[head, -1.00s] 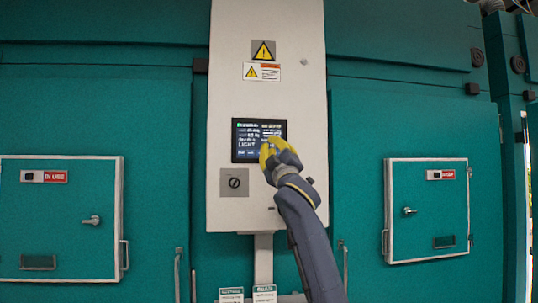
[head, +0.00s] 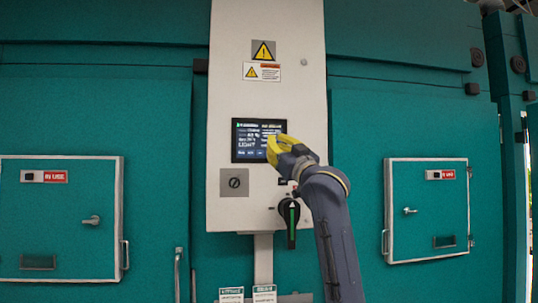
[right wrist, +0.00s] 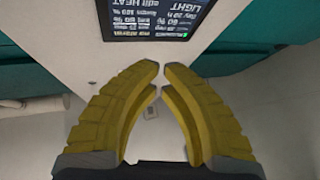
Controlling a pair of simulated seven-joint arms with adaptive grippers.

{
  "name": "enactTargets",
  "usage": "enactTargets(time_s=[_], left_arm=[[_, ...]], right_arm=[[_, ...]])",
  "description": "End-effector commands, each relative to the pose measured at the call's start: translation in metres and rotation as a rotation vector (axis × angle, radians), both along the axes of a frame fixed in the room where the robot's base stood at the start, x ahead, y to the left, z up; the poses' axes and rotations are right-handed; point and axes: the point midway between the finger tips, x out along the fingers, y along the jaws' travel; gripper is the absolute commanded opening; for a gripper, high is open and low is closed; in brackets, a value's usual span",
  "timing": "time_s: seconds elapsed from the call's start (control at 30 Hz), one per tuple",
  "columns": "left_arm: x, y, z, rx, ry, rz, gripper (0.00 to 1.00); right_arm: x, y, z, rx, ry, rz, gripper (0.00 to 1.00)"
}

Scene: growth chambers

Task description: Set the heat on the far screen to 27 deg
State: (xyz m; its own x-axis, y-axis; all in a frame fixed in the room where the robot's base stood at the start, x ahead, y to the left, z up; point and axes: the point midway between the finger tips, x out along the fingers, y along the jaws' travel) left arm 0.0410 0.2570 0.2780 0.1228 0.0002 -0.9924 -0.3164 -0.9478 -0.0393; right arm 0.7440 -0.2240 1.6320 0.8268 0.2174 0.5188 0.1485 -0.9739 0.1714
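The screen (head: 259,140) is a dark touch panel with small light text on a white upright cabinet. It is the only screen in the head view. In the right wrist view the screen (right wrist: 155,18) shows upside down at the top edge, partly cut off; "edit HEAT" and "LIGHT" seem legible, but I cannot read a temperature setting for sure. My right gripper (head: 273,150) has yellow fingers and is in front of the screen's lower right corner. In the right wrist view its fingertips (right wrist: 159,68) nearly meet, with nothing between them. My left gripper is out of view.
The white cabinet (head: 225,80) carries a grey switch plate (head: 234,183) and a black rotary handle (head: 290,222) below the screen. Teal walls with a left hatch (head: 70,265) and a right hatch (head: 425,240) flank it.

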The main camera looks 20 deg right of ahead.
Motion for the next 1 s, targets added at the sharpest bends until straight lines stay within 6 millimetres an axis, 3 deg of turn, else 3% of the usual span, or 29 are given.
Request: enactTargets(time_s=[0.3,0.8,1.0], left_arm=[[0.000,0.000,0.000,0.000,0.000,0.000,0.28],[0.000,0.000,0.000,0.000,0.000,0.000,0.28],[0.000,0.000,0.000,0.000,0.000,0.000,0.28]], right_arm=[[-0.002,0.010,-0.006,0.166,0.085,0.160,0.00],[-0.001,0.010,-0.007,0.189,0.094,0.172,0.00],[0.009,0.009,-0.007,0.188,0.095,0.171,0.00]])
